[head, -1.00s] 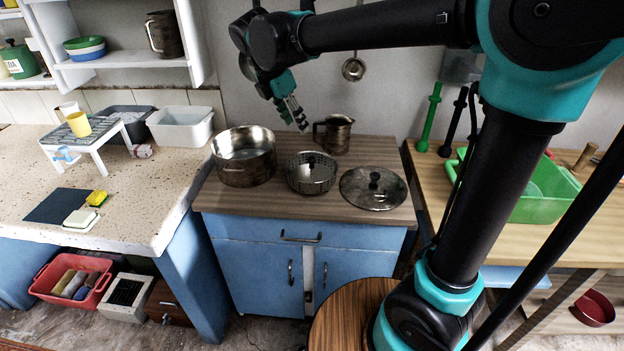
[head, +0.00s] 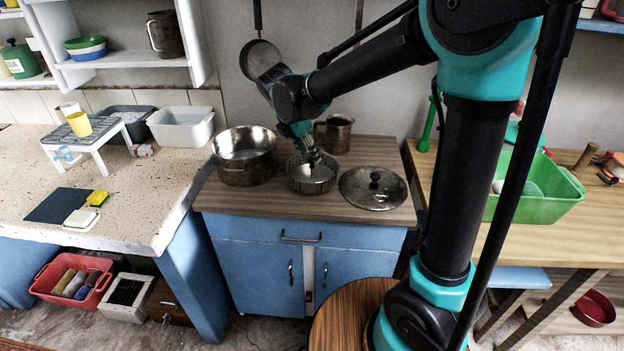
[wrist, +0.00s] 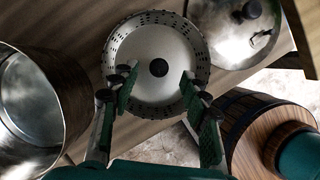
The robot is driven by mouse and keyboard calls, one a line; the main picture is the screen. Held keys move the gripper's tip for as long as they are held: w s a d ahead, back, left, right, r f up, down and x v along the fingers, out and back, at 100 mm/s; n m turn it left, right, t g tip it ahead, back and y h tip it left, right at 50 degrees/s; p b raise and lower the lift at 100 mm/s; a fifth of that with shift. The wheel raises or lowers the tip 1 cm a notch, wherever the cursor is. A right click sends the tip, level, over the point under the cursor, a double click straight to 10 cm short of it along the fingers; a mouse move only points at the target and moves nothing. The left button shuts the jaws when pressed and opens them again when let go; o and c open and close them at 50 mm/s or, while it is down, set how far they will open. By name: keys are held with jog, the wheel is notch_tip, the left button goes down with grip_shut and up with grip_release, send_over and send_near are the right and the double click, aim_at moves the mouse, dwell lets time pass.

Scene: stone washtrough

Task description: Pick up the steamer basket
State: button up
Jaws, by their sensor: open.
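The steamer basket (head: 312,183) is a round metal bowl with a perforated rim and a dark knob in its middle. It stands on the wooden top of the blue cabinet, between a large pot and a lid. In the wrist view the basket (wrist: 150,88) lies straight ahead, with its dark knob (wrist: 158,68) beyond the fingers. My gripper (head: 312,160) is over the basket in the head view, pointing down. In the wrist view my gripper (wrist: 158,88) is open, its two green-padded fingers apart across the near part of the basket. I cannot tell whether they touch it.
The pot (head: 243,158) stands close on the left, the pot lid (head: 374,188) close on the right. A metal jug (head: 336,134) stands just behind the basket. A pan (head: 260,60) hangs on the wall near my arm. The cabinet's front strip (head: 300,205) is clear.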

aim_at(312, 173)
jog(key=x, duration=0.4)
jog(key=shift+w, duration=0.1)
jog(key=shift+c, duration=0.3)
grip_shut()
